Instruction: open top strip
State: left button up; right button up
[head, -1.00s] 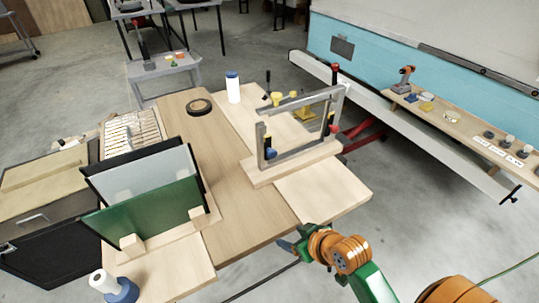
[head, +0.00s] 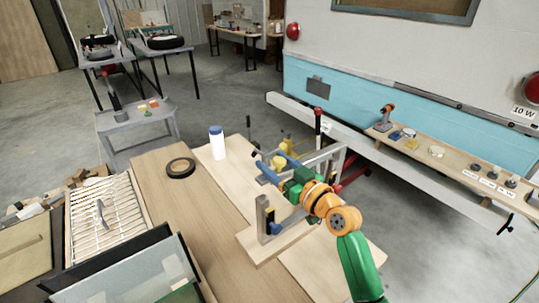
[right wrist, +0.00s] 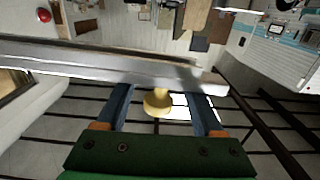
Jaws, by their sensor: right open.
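A grey metal window frame (head: 262,218) stands upright on a wooden base (head: 262,250) on the workbench. Its top strip (right wrist: 110,66) crosses the right wrist view as a pale metal bar. A yellow knob (right wrist: 157,102) shows by the strip, between my right fingers in that view. My right gripper (head: 274,168) is open at the top of the frame, with its blue fingers (right wrist: 119,105) apart on either side of the knob. I cannot tell whether they touch it. My gripper and arm hide much of the frame in the head view. My left gripper is not in view.
A white bottle with a blue cap (head: 217,143) and a black tape roll (head: 180,168) are on the bench (head: 185,215). Panels (head: 135,275) stand at front left. The turquoise camper (head: 350,108) and a side shelf (head: 450,158) are at right.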

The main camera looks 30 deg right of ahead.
jog(key=shift+w+a, duration=0.15)
jog(key=shift+w, duration=0.65)
grip_shut()
dwell(0.8)
